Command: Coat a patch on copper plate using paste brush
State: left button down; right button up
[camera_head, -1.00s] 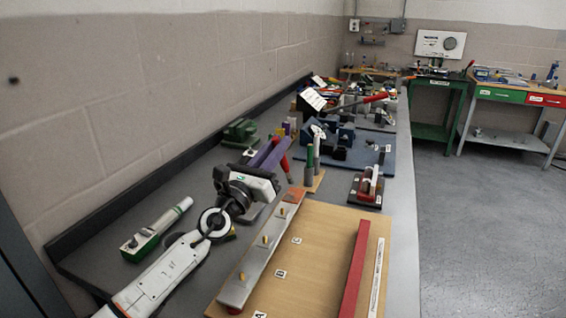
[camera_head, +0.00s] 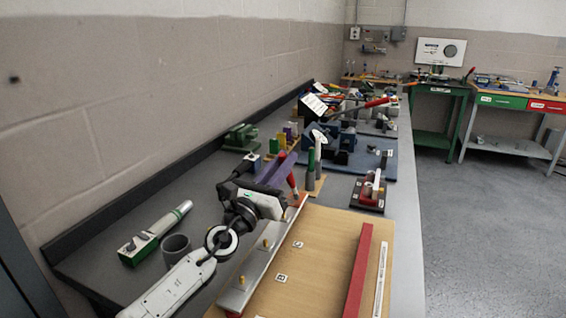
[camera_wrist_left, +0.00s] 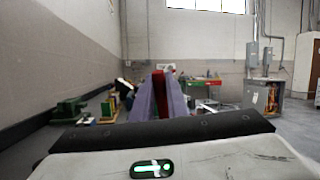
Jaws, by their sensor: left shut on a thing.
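My left gripper (camera_head: 284,160) reaches over the bench with its purple fingers pointing away from me. In the left wrist view, its fingers (camera_wrist_left: 158,80) are shut on a red-handled tool (camera_wrist_left: 158,98), likely the paste brush. The red tool also shows in the head view (camera_head: 292,183) beside the fingers; I cannot make out its bristles. I cannot clearly pick out the copper plate. A silver bar (camera_head: 240,282) with brass studs lies on the wooden board (camera_head: 325,270), just right of my arm. A grey open cup (camera_head: 176,248) stands left of my arm. My right gripper is not in view.
A green-and-white block with a silver tube (camera_head: 155,235) lies at the left. A red bar (camera_head: 357,270) lies on the board. Blue fixtures (camera_head: 360,158) and a small red clamp (camera_head: 370,190) stand beyond. The wall edge (camera_head: 180,180) bounds the bench at left.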

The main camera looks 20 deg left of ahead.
pick_arm(q)
jog(key=shift+f+b, duration=0.45)
dwell(0.4)
jog(key=shift+w, duration=0.1)
jog(key=shift+w, duration=0.2)
dwell(1.2)
jog(key=shift+s, duration=0.15)
